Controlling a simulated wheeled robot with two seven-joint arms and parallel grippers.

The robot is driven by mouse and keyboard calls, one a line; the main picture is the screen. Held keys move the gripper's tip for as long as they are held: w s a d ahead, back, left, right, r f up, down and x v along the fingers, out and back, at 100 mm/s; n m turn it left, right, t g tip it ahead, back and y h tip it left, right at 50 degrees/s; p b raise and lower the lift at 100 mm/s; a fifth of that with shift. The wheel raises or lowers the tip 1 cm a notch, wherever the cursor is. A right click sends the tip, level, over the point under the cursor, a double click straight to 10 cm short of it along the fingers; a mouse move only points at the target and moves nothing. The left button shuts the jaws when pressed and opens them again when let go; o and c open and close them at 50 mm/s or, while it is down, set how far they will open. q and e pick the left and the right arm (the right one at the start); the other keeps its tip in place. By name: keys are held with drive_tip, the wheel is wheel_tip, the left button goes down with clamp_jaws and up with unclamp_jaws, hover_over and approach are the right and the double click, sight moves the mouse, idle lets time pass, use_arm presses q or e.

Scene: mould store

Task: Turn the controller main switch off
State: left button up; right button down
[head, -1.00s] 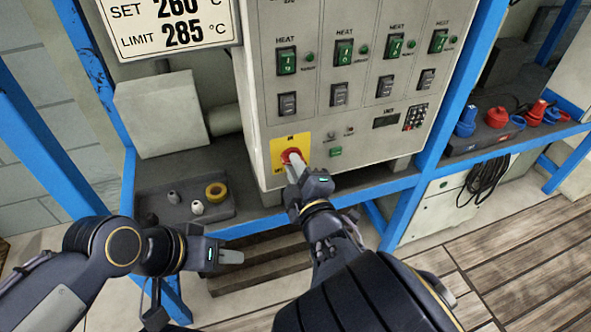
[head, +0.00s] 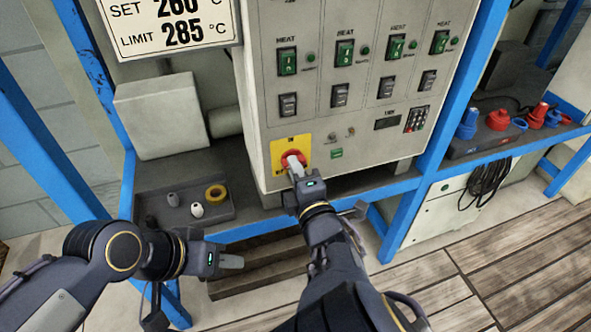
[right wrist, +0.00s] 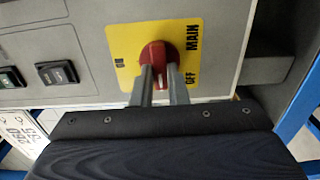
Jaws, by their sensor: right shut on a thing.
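The main switch is a red rotary knob (head: 291,157) on a yellow plate (head: 277,147) at the lower left of the grey controller panel. The right wrist view shows the red knob (right wrist: 153,54) close up, with ON, OFF and MAIN printed on the yellow plate (right wrist: 189,35). My right gripper (head: 293,165) is shut on the knob's grip, one finger on each side in the right wrist view (right wrist: 159,85). The fingers hide part of the knob. My left gripper (head: 231,261) is well below and left of the switch, away from the panel; its finger gap is not clear.
The controller cabinet (head: 375,130) carries rows of heat switches above the main switch. Blue frame posts (head: 437,120) stand around. Red and blue fittings (head: 498,118) lie right.

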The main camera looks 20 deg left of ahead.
drive_tip(key=c, duration=1.4)
unclamp_jaws()
drive_tip(key=shift+c, duration=0.2)
